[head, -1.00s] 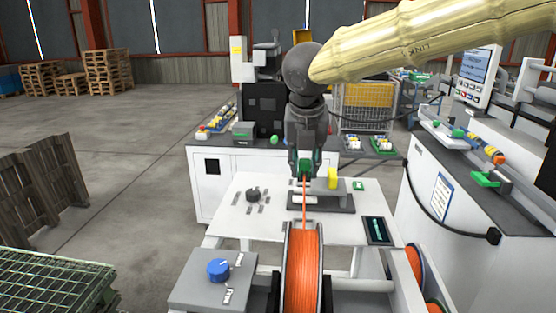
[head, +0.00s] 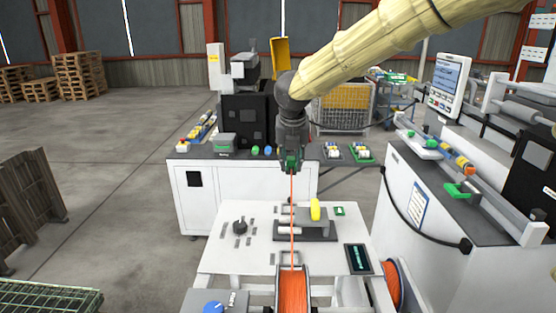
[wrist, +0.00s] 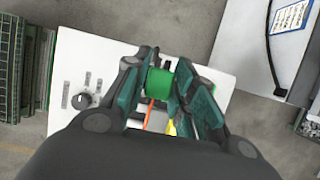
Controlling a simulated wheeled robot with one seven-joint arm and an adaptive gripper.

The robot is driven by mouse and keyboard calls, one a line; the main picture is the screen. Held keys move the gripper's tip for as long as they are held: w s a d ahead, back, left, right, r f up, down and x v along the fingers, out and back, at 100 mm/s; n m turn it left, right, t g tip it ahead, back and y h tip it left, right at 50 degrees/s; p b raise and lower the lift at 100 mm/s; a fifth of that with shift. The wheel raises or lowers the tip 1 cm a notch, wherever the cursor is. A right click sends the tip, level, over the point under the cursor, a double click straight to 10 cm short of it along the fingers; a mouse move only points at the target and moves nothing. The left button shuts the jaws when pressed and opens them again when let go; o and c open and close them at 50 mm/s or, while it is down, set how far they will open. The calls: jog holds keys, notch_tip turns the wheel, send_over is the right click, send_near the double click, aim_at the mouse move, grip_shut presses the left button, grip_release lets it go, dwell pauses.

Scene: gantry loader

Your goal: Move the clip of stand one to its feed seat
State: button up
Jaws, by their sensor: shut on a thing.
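My gripper (head: 291,165) is shut on a green clip, which shows between the fingers in the wrist view (wrist: 159,85). An orange line (head: 292,225) runs from the clip down to an orange spool (head: 293,291) at the bottom of the head view. The clip hangs above the white stand top (head: 222,259), clear of it. In the head view the fingers mostly cover the clip. I cannot tell which of the fittings in view is the feed seat.
The stand top bears a black knob (head: 240,227), a grey block with a yellow lever (head: 316,210) and a dark display (head: 358,258). A white bench (head: 240,196) stands behind. A machine with a green-clipped rail (head: 455,190) stands at right.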

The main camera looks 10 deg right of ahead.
aim_at(292, 172)
jog(key=shift+a+f+b, duration=0.1)
jog(key=shift+f+b, duration=2.3)
jog(key=shift+f, duration=3.85)
jog(key=o, duration=1.1)
jog(key=v, duration=1.2)
jog(key=shift+s, duration=0.1)
jog(key=shift+f, duration=0.1)
